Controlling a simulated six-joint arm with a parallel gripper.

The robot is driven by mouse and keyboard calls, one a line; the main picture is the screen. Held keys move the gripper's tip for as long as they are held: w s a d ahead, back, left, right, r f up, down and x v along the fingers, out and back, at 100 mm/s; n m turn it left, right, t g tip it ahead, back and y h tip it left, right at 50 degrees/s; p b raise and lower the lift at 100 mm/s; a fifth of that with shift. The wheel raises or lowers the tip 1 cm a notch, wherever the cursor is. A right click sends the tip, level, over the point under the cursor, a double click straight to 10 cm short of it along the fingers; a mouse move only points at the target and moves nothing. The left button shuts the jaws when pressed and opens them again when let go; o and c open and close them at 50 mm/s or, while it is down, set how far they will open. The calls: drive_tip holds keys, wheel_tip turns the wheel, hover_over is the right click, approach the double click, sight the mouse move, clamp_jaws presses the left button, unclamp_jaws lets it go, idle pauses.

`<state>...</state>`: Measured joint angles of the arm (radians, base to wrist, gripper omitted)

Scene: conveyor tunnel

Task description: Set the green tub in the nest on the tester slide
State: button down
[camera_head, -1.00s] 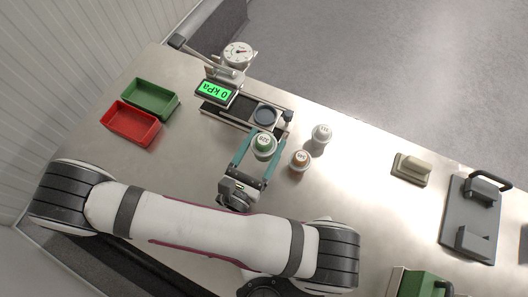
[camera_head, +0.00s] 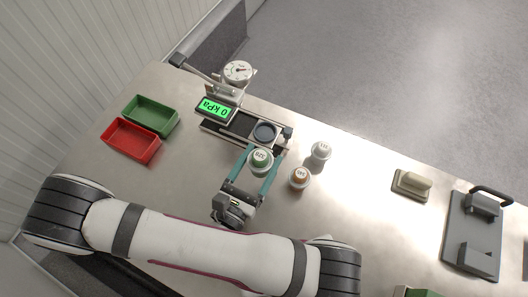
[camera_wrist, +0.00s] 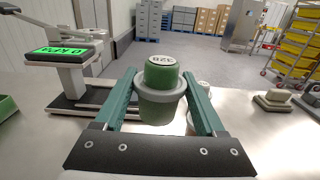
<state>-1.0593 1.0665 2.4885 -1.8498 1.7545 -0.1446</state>
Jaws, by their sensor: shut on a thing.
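The green tub (camera_head: 261,161) has a green cap with a white number label and a pale collar. My gripper (camera_head: 261,167) is shut on it, a teal finger at each side. In the wrist view the tub (camera_wrist: 160,75) stands upright between the fingers, its green body hanging below the collar. The nest (camera_head: 265,132) is a dark round seat at the right part of the tester slide (camera_head: 237,124). The tub is just in front of the nest, apart from it in the head view. Its height over the bench is hard to tell.
A tub with an orange cap (camera_head: 300,178) and a white-capped tub (camera_head: 320,150) stand close right of my gripper. The tester's display (camera_head: 215,108) reads 0 kPa, with a dial gauge (camera_head: 238,72) behind. Green (camera_head: 151,115) and red (camera_head: 131,140) trays lie left.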

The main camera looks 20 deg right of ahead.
drive_tip(key=w+a+f+m+g+h, duration=0.35)
drive_tip(key=w+a+g, duration=0.2)
drive_tip(key=a, duration=0.45)
hover_over(265, 133)
drive_tip(key=shift+s+a+m, duration=0.1)
drive_tip(key=shift+m, duration=0.35)
drive_tip(key=shift+f, duration=1.75)
drive_tip(key=shift+f, duration=0.15)
drive_tip(key=shift+c, duration=1.3)
unclamp_jaws()
